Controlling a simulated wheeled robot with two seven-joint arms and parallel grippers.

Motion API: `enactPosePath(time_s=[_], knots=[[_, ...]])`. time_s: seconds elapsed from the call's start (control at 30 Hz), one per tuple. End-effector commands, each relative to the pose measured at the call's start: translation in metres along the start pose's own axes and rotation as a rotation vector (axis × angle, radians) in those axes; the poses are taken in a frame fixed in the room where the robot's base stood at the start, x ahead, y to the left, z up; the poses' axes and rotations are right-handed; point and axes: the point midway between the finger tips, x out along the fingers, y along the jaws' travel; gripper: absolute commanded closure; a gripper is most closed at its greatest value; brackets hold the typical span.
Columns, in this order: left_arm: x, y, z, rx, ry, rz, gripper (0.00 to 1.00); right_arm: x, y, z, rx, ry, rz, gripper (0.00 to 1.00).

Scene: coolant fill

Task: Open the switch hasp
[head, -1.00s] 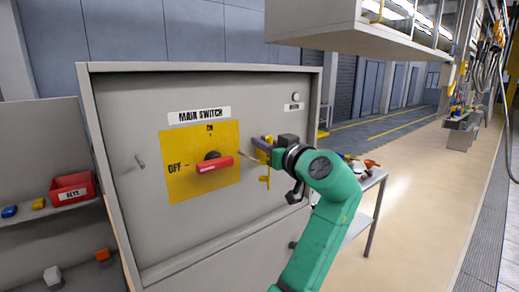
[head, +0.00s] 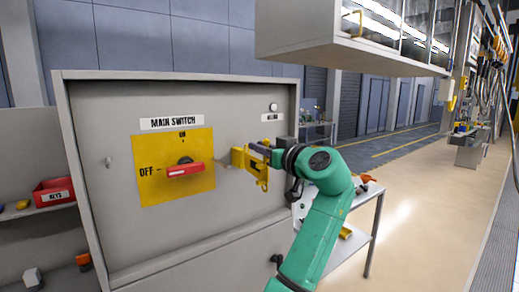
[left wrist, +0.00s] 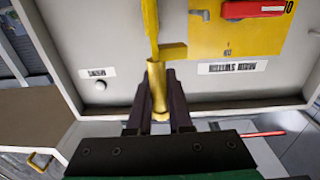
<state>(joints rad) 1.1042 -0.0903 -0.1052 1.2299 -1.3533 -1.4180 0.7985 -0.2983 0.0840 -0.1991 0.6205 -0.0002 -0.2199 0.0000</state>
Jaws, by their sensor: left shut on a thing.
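My left gripper (head: 262,150) is shut on the hasp; in the left wrist view the hasp (left wrist: 157,82) runs between the fingers of this gripper (left wrist: 158,100). The red handle also shows in the left wrist view (left wrist: 252,9). My right gripper is not in view.
A red bin labelled KEYS (head: 54,191) sits on a shelf at the left. A side table (head: 357,238) with several items stands behind my left arm. An overhead cabinet (head: 345,50) hangs at upper right. A small round button (head: 273,107) is at the panel's upper right.

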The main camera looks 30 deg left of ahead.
Motion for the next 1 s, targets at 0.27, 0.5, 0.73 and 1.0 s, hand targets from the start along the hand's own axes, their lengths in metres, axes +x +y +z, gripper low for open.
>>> enactPosePath(time_s=[0.27, 0.5, 0.73, 1.0], knots=[[0.0002, 0.0006, 0.0045, 0.005, -0.009, -0.001, 1.0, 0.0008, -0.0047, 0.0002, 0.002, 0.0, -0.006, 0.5], [0.0003, 0.0006, 0.0046, 0.005, -0.01, -0.001, 1.0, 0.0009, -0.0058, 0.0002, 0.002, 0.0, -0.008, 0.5], [0.0003, 0.0006, 0.0047, 0.006, -0.01, -0.001, 1.0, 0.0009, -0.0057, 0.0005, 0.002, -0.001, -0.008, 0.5], [0.0003, 0.0007, 0.0048, 0.006, -0.01, -0.001, 1.0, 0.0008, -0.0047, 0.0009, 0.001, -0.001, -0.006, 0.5]])
